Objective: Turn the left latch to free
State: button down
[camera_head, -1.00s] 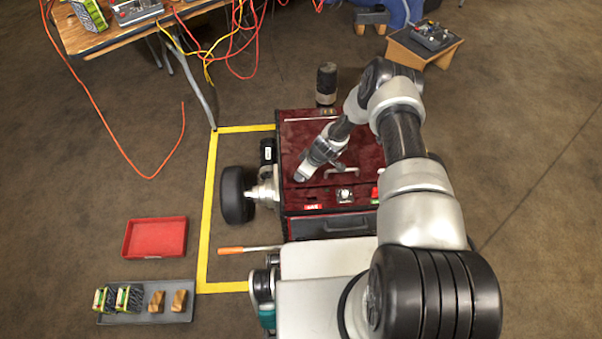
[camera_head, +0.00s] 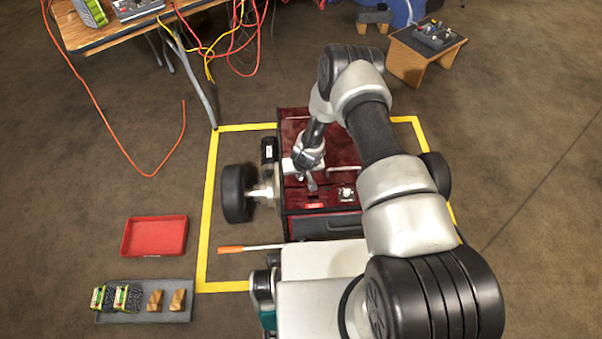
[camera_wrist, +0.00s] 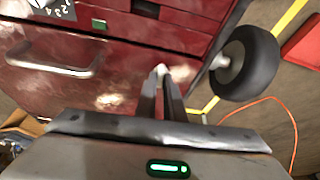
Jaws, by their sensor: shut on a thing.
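My gripper (camera_head: 311,186) is over the left part of the dark red lid of a wheeled machine (camera_head: 335,152). Its fingers are close together in the wrist view (camera_wrist: 161,78), with a small pale piece (camera_wrist: 163,70) at their tips. I take this piece for the left latch; the fingers hide most of it and its turn angle cannot be read. A silver bar handle (camera_head: 344,168) is to the right of my gripper; it also shows in the wrist view (camera_wrist: 55,68).
A black wheel (camera_head: 236,193) stands left of the machine. A round dial (camera_head: 346,193) and red label (camera_head: 314,206) lie nearer me. A red tray (camera_head: 155,236) and grey tray (camera_head: 110,317) lie at lower left. Cables hang from a table (camera_head: 110,35). My arm hides the machine's right side.

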jog(key=shift+s+f+m+h, duration=0.15)
jog(key=shift+m+h, duration=0.15)
jog(key=shift+m, duration=0.3)
jog(key=c, duration=1.9)
grip_release()
jog(key=shift+o, duration=0.2)
jog(key=shift+r, duration=0.3)
jog(key=p+v, duration=0.5)
jog(key=v, duration=1.2)
